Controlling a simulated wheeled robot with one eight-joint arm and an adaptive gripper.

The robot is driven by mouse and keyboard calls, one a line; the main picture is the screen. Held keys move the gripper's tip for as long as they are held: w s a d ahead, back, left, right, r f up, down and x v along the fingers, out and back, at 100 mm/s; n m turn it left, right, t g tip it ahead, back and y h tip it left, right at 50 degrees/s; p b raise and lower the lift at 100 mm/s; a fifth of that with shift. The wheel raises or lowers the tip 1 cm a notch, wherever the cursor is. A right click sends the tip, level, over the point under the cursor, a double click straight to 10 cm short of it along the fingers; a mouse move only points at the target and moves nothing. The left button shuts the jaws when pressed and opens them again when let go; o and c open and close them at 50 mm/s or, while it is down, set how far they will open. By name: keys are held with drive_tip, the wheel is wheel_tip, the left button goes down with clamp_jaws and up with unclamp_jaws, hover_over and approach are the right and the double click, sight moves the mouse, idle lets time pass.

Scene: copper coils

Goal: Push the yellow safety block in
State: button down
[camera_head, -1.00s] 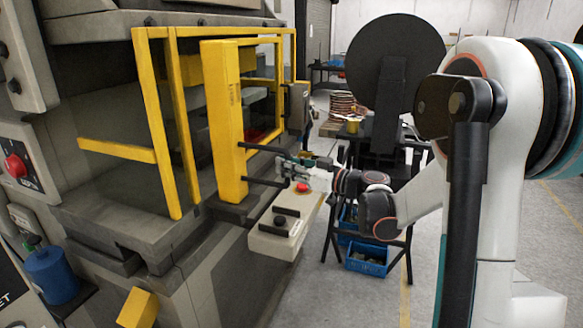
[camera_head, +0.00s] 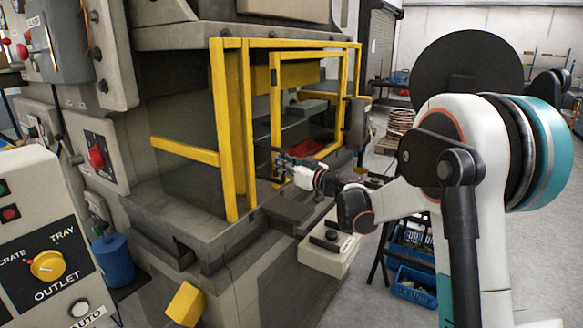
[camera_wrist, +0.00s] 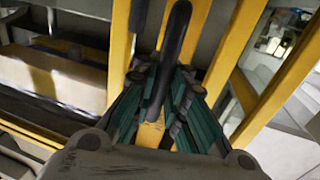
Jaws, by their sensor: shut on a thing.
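A tilted yellow block (camera_head: 185,303) shows low on the front of the press at the lower left, well apart from my gripper; its lower end is hard to make out. I cannot tell for sure that it is the safety block. A thick yellow beam (camera_head: 285,75) shows behind the inner yellow guard frame (camera_head: 275,115). My gripper (camera_head: 275,165) is at this frame, in front of the press opening. In the wrist view my gripper (camera_wrist: 158,105) is shut on a black bar handle (camera_wrist: 174,50), with yellow posts on both sides.
The outer yellow guard (camera_head: 228,130) frames the press opening. A control box (camera_head: 328,245) juts out below it. A panel with a yellow outlet knob (camera_head: 47,265) stands at the near left. A blue canister (camera_head: 113,260) is beside the press. Floor is clear at the far right.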

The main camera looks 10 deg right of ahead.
drive_tip(key=shift+a, duration=0.1)
drive_tip(key=c, duration=1.6)
unclamp_jaws()
drive_tip(key=shift+s, duration=0.1)
drive_tip(key=shift+s+d, duration=0.2)
drive_tip(key=shift+d, duration=0.05)
drive_tip(key=v, duration=1.1)
drive_tip(key=shift+s, duration=0.15)
